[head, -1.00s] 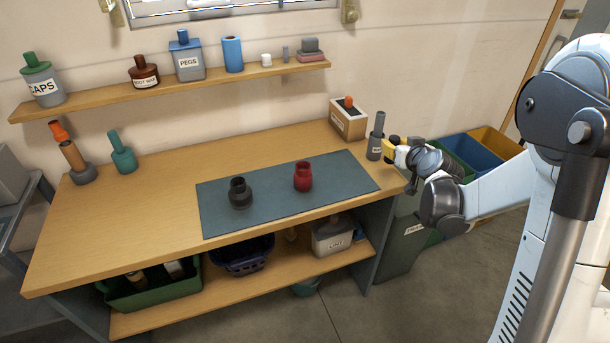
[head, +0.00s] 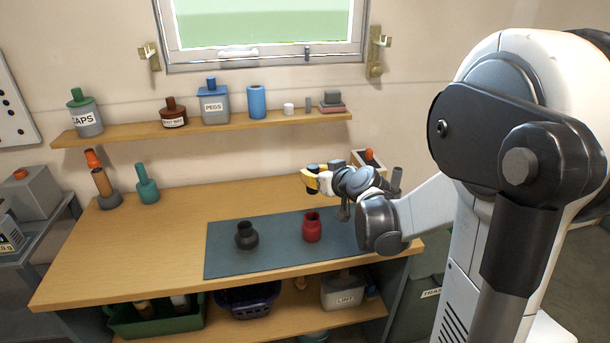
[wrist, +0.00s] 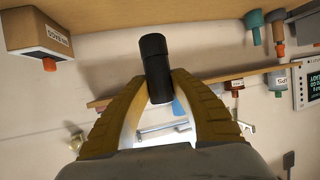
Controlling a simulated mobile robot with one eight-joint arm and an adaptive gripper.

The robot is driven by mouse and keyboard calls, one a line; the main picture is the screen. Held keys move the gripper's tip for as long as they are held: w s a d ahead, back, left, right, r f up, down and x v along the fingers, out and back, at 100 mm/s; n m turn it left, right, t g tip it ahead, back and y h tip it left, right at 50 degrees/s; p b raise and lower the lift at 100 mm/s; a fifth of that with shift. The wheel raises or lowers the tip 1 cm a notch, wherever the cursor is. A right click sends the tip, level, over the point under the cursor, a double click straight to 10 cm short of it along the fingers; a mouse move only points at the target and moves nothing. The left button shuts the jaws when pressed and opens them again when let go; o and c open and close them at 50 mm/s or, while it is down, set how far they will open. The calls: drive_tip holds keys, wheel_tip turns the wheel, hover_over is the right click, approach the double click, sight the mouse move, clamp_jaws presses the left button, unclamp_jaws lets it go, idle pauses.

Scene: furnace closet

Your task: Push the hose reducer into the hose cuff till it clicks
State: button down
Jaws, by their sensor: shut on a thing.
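My gripper (head: 311,178) is raised above the back edge of the mat. Its yellow fingers, also in the wrist view (wrist: 157,92), are shut on a black stepped cylinder (wrist: 154,58), which looks like the hose reducer. In the head view it is a small dark shape, partly hidden by the fingers. A black cuff-like piece (head: 246,238) and a red one (head: 312,228) stand upright on the blue-grey mat (head: 275,262), open ends up. I cannot tell which is the hose cuff. The held piece is apart from both.
Orange-and-grey and teal (head: 147,186) pieces stand at back left. A wall shelf (head: 220,128) hangs behind. The left bench top is clear.

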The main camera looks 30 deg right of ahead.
drive_tip(key=shift+a, duration=0.1)
idle(0.3)
wheel_tip(320, 180, down, 8)
drive_tip(key=b, duration=0.7)
drive_tip(key=shift+f+b, duration=1.8)
drive_tip(key=shift+f, duration=0.1)
idle(0.9)
drive_tip(key=c, duration=1.1)
unclamp_jaws()
drive_tip(key=p+v, duration=0.3)
drive_tip(key=v, duration=0.5)
